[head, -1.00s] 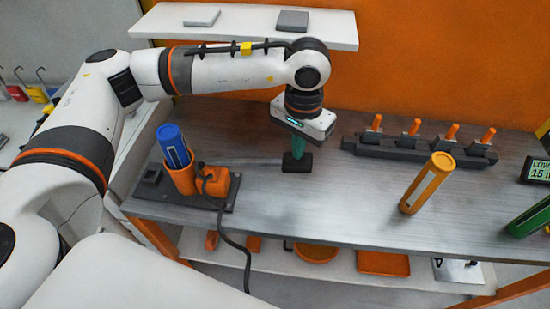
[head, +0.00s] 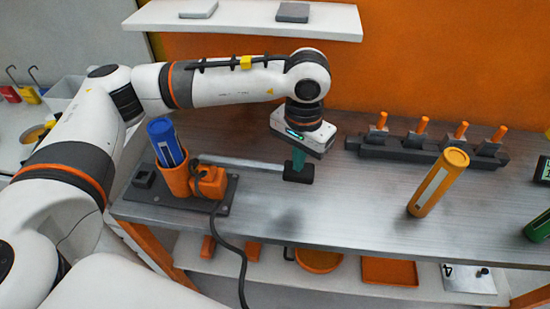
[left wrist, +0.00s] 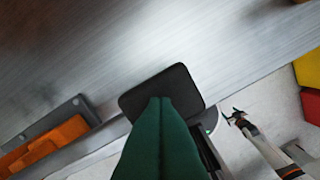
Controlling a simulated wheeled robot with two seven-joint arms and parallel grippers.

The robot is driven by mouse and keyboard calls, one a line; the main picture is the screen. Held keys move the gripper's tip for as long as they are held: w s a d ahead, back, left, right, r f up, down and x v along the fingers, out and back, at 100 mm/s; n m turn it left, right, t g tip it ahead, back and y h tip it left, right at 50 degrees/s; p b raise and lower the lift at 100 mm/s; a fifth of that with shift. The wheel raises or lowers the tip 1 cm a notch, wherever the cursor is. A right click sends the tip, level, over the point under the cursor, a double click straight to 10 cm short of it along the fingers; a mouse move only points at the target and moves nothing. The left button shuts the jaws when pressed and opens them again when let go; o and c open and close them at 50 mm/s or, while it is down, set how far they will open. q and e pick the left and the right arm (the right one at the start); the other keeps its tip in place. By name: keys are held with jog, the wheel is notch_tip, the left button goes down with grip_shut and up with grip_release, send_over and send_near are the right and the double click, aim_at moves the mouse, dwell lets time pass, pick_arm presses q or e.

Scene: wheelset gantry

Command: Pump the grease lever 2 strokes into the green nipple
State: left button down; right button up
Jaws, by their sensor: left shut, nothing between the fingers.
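The grease pump has an orange body (head: 208,183) with a blue cartridge (head: 166,143) in an orange holder, on a dark base plate. A thin grey lever (head: 240,163) runs from the pump to the right and ends in a black pad (head: 299,176). My left gripper (head: 298,163) points down with its green fingers shut and empty, their tips at the pad. In the left wrist view the fingers (left wrist: 160,110) meet over the black pad (left wrist: 188,86); I cannot tell how firmly they touch. I cannot make out the green nipple. My right gripper is not in view.
A dark rack with several orange-topped pegs (head: 430,150) stands at the back right. A black hose (head: 243,260) hangs over the bench front.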

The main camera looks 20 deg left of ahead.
pick_arm(q)
notch_tip(320, 180, up, 9)
jog(key=p, duration=0.3)
dwell(0.5)
jog(key=shift+s, duration=0.1)
dwell(0.6)
